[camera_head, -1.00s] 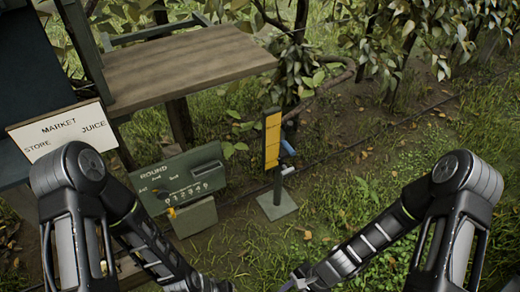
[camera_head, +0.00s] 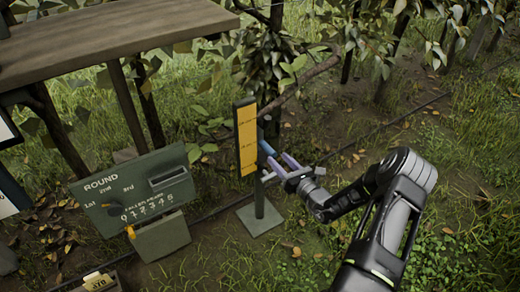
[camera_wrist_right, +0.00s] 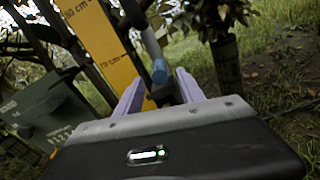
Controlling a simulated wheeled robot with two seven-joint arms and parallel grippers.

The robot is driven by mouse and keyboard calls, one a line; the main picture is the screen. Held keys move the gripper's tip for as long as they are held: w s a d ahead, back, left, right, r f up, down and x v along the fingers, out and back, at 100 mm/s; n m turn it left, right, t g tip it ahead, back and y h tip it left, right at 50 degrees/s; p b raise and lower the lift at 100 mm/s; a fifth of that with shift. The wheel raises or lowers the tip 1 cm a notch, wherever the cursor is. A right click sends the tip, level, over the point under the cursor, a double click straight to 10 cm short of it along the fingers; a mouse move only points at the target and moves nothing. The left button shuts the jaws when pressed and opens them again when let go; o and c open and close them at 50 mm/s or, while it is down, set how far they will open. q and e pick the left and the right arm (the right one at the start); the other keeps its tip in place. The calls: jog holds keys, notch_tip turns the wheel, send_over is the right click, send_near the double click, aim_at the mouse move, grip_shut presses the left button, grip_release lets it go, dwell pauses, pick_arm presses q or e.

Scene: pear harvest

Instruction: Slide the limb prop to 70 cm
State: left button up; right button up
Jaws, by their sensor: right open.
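The limb prop is a dark green post (camera_head: 260,198) on a square base plate, with a yellow scale board (camera_head: 247,138) on it. A blue handle (camera_head: 267,149) sticks out from the post's right side. In the right wrist view the blue handle (camera_wrist_right: 160,72) shows between the finger tips, and the scale board (camera_wrist_right: 100,42) has cm marks; the lower one appears to read 70. My right gripper (camera_head: 276,167) is open at the handle, its pale purple fingers apart. I cannot tell whether they touch it. My left gripper is out of view.
A wooden table top (camera_head: 110,40) is at upper left. A branch (camera_head: 312,75) reaches above the prop. Open grass lies to the right.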

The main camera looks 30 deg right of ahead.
aim_at(268, 149)
jog(key=shift+w+f, duration=0.1)
jog(key=shift+w, duration=0.45)
jog(key=w+b, duration=0.2)
jog(key=w, duration=0.4)
jog(key=shift+w, duration=0.3)
jog(key=shift+c, duration=0.4)
grip_shut()
dwell(0.5)
